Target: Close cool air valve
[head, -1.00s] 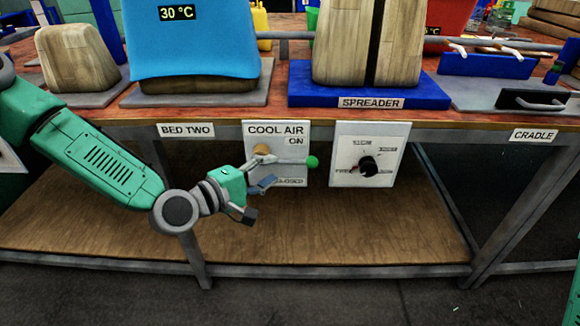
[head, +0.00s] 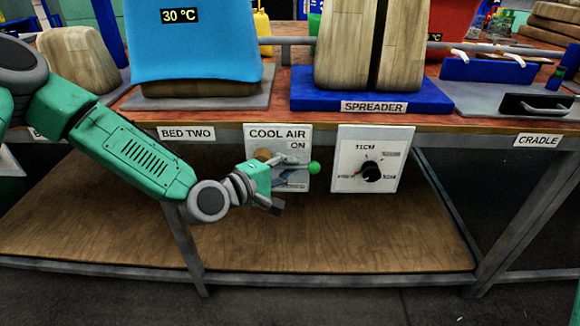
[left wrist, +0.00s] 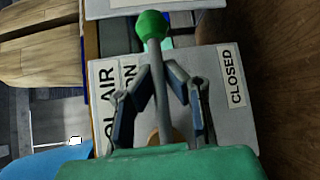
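The cool air valve is a white panel (head: 301,134) on the bench front, with "ON" at the top and "CLOSED" at the bottom. Its lever ends in a green knob (head: 314,168) and points right, between the two labels. My left gripper (head: 283,181) is in front of the panel and partly hides the "CLOSED" label and lever. In the left wrist view, the open fingers (left wrist: 159,76) stand on either side of the lever's grey shaft, with small gaps visible. The green knob (left wrist: 152,25) lies beyond the fingertips.
A white dial panel (head: 345,178) hangs right of the valve. A blue spreader base (head: 320,99) and a blue press cover (head: 195,45) are above on the bench. A wooden lower shelf (head: 330,235) lies below, with bench legs at its sides.

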